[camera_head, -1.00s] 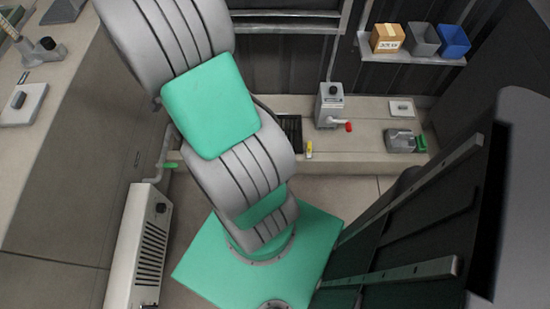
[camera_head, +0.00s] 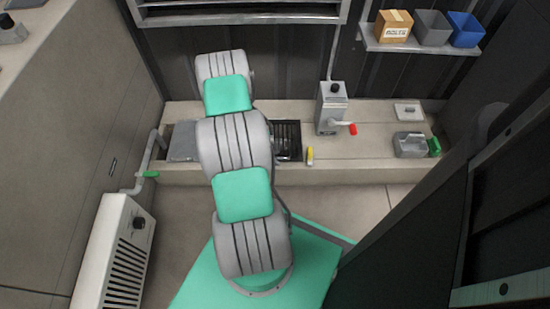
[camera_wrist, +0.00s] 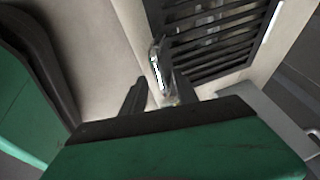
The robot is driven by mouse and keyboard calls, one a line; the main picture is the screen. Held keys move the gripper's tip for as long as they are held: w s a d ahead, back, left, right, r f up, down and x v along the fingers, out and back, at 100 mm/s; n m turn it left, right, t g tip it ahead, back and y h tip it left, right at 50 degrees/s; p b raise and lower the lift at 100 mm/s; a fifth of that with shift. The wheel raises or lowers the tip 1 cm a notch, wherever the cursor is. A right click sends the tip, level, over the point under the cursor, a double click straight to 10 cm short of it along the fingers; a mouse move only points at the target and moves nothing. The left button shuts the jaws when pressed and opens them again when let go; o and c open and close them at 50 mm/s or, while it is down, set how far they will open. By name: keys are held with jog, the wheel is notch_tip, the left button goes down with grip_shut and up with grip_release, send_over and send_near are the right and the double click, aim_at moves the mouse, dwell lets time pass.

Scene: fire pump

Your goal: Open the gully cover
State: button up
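A dark slatted grate (camera_head: 287,140) is set in the low beige ledge, just right of my arm in the head view. In the wrist view the grate (camera_wrist: 215,40) fills the top right. A flat grey plate (camera_head: 183,142) lies left of my arm; a grey plate with a bar handle shows at the right of the wrist view (camera_wrist: 262,125). I cannot tell which is the gully cover. My gripper (camera_wrist: 150,85) points toward the ledge beside the grate. A dark finger and a shiny metal piece show ahead of its palm. Its opening is unclear; my arm hides it in the head view.
A grey box with a red-tipped lever (camera_head: 332,108) and a small yellow handle (camera_head: 310,155) stand right of the grate. A grey device with a green part (camera_head: 411,145) sits farther right. A green-handled pipe (camera_head: 147,160) and white heater (camera_head: 124,250) are at left.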

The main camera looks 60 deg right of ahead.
jog(key=shift+c, duration=0.5)
grip_shut()
dwell(0.9)
